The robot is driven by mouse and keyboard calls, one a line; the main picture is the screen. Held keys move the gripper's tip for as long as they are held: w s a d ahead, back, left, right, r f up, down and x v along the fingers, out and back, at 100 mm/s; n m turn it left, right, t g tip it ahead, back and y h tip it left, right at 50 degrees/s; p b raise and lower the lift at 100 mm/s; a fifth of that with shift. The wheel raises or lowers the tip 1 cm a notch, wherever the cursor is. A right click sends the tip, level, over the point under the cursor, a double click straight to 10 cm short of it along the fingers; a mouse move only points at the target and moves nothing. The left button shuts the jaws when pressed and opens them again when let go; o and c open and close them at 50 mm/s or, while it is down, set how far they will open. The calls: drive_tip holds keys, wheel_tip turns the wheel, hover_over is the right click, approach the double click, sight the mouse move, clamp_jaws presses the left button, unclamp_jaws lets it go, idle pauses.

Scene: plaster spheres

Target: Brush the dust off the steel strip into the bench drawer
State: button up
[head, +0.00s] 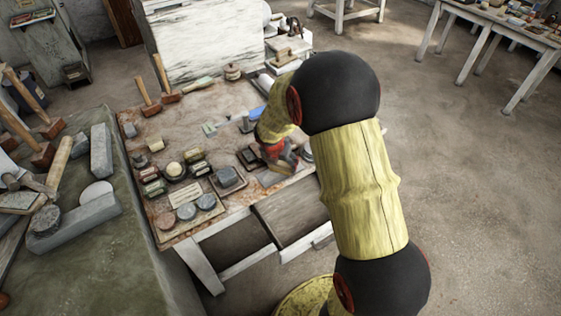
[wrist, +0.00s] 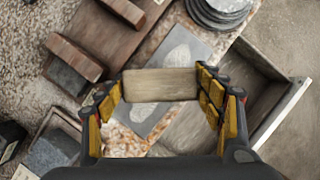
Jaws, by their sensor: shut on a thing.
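My gripper (wrist: 160,90) is shut on a pale wooden block (wrist: 158,84), probably the brush; no bristles show. In the head view my gripper (head: 281,157) is over the bench's front edge, and the block is hidden there. A flat grey plate, likely the steel strip (wrist: 152,51), lies below and beyond the block in the wrist view. A pale dust patch (wrist: 187,57) lies on it, and the block covers part of the plate. The bench drawer (head: 308,243) stands open below the front edge; its pale rim (wrist: 285,111) shows at right in the wrist view.
The bench top (head: 158,217) holds several stones, small dark blocks and mallets (head: 148,101) left of my gripper. A stack of grey discs (wrist: 219,12) is near the plate. A stone-laden table (head: 108,244) stands at left. Open floor (head: 470,190) lies to the right.

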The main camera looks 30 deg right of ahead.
drive_tip(key=shift+f, duration=0.4)
idle(0.5)
drive_tip(key=shift+s+d, duration=0.1)
drive_tip(key=shift+s+d+r+p, duration=0.15)
drive_tip(key=shift+s+d+p, duration=0.1)
drive_tip(key=shift+s+p, duration=0.05)
drive_tip(key=shift+s+d, duration=0.4)
drive_tip(key=shift+s, duration=0.05)
drive_tip(key=shift+w+a, duration=0.1)
